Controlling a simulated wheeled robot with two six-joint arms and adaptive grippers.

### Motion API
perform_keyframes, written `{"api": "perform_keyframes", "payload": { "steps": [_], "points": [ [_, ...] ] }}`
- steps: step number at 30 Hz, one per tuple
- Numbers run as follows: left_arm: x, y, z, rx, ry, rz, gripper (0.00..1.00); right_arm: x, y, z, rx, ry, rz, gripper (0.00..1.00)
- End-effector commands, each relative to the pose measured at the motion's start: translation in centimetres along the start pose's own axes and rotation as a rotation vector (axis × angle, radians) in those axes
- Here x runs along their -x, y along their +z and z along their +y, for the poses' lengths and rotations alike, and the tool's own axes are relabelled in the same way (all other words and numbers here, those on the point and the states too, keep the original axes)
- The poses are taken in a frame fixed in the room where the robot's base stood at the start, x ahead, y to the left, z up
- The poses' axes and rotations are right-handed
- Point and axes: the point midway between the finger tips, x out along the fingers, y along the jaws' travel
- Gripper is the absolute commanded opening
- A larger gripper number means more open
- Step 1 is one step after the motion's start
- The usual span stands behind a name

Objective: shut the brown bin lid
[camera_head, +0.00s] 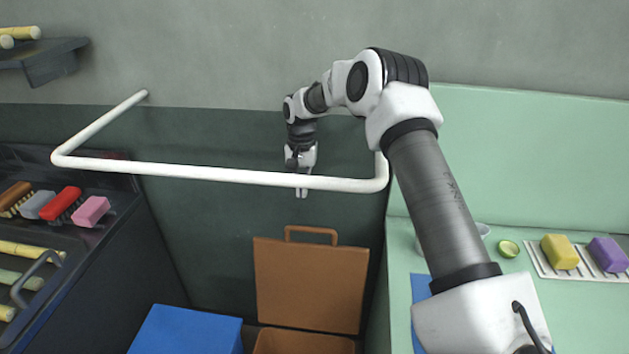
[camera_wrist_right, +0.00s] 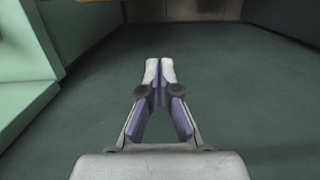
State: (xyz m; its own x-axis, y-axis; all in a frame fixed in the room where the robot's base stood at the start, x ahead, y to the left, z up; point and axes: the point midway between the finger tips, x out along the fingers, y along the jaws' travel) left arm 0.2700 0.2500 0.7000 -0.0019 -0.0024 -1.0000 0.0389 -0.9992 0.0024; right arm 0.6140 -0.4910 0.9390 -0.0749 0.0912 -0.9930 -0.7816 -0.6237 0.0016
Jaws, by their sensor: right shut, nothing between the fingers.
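The brown bin (camera_head: 300,343) stands low at the bottom middle of the head view, and only its upper part shows. Its brown lid (camera_head: 310,285) is open and stands nearly upright at the back of the bin, with a loop handle (camera_head: 311,231) at its top edge. My right gripper (camera_head: 301,192) is shut and empty. It points down above the lid handle and apart from it, at the white rail. In the right wrist view its fingertips (camera_wrist_right: 160,70) meet, with the dark green floor or wall behind them. My left gripper is not in view.
A white rail (camera_head: 220,175) juts from the wall above the bin. A blue bin (camera_head: 190,331) stands left of the brown one. A brown surface (camera_wrist_right: 180,9) shows atop the wrist view.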

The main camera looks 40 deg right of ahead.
Motion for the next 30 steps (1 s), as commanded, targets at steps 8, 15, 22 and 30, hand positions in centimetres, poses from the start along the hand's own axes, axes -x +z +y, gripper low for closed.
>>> {"api": "perform_keyframes", "payload": {
  "steps": [8,15,22,30],
  "points": [
    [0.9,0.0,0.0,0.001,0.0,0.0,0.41,-5.6,0.1,0.0,-0.001,0.002,-0.004,0.0],
    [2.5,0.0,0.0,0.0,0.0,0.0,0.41,-7.3,2.1,-0.1,0.002,-0.003,-0.003,0.0],
    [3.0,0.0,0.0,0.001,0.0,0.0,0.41,-7.1,3.9,-0.1,-0.001,-0.002,-0.002,0.0],
    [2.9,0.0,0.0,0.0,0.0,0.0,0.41,-7.2,3.9,-0.1,-0.001,-0.002,-0.002,0.0]
  ]
}}
